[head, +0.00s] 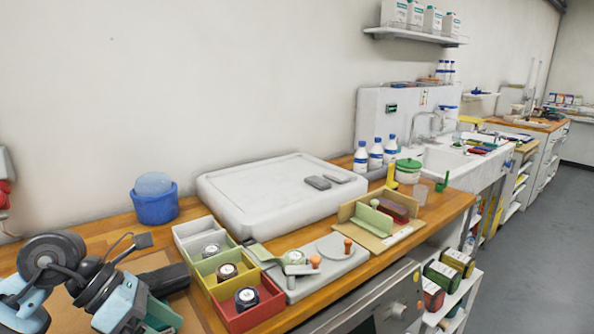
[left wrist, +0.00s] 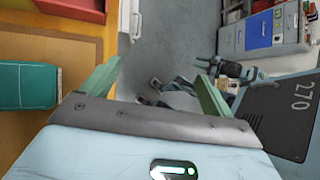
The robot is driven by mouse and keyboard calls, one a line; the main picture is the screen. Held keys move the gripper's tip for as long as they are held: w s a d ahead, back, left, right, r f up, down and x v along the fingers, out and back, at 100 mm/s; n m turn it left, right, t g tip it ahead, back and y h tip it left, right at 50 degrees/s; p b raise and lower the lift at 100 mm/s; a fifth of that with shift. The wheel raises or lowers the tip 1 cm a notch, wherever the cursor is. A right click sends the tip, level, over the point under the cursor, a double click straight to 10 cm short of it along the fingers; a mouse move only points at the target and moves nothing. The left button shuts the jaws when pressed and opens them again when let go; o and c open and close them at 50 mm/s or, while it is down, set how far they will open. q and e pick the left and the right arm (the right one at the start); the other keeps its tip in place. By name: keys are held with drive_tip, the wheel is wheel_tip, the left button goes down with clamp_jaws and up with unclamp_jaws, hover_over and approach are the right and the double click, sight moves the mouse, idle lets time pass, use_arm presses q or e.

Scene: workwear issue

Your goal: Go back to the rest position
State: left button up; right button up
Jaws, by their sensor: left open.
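My left gripper (head: 163,311) is low at the left of the head view, by the front edge of the wooden counter. In the left wrist view its two pale green fingers (left wrist: 155,88) stand wide apart with nothing between them. The grey floor shows beyond them. The gripper hangs beside the counter edge, apart from the red tray (head: 250,302).
The counter (head: 448,206) holds yellow (head: 226,270) and white (head: 195,230) trays, a blue tub (head: 155,205) and a large white slab (head: 265,190). A teal case (left wrist: 24,86) lies on the counter near the gripper. Open floor (head: 545,220) is at the right.

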use_arm(q)
drive_tip(key=s+d+n+h+p, duration=0.1)
drive_tip(key=s+d+n+h, duration=0.45)
drive_tip(key=d+h, duration=0.45)
drive_tip(key=s+a+f+n+t+y+p, duration=0.1)
drive_tip(key=a+f+n+t+y, duration=0.55)
drive_tip(key=n, duration=0.85)
drive_tip(key=s+a+f+n+t+y, duration=0.1)
drive_tip(key=f+n+t+y, duration=0.3)
drive_tip(key=f+n+t, duration=0.8)
drive_tip(key=s+a+f+n+g+y, duration=0.1)
drive_tip(key=s+f+n+g+y, duration=0.2)
drive_tip(key=s+f+n+g, duration=0.2)
drive_tip(key=s+a+f+n+g+y+p, duration=0.1)
drive_tip(key=s+f+n+g, duration=0.4)
drive_tip(key=s+f, duration=0.6)
drive_tip(key=s+a+n+y, duration=0.1)
drive_tip(key=s+n+y, duration=0.1)
drive_tip(key=s, duration=0.2)
drive_tip(key=shift+f, duration=0.3)
use_arm(e)
drive_tip(key=shift+t, duration=0.6)
drive_tip(key=w+r, duration=0.2)
drive_tip(key=r, duration=0.1)
drive_tip(key=w+r, duration=0.1)
drive_tip(key=shift+d+r, duration=0.25)
use_arm(q)
drive_tip(key=shift+a, duration=0.1)
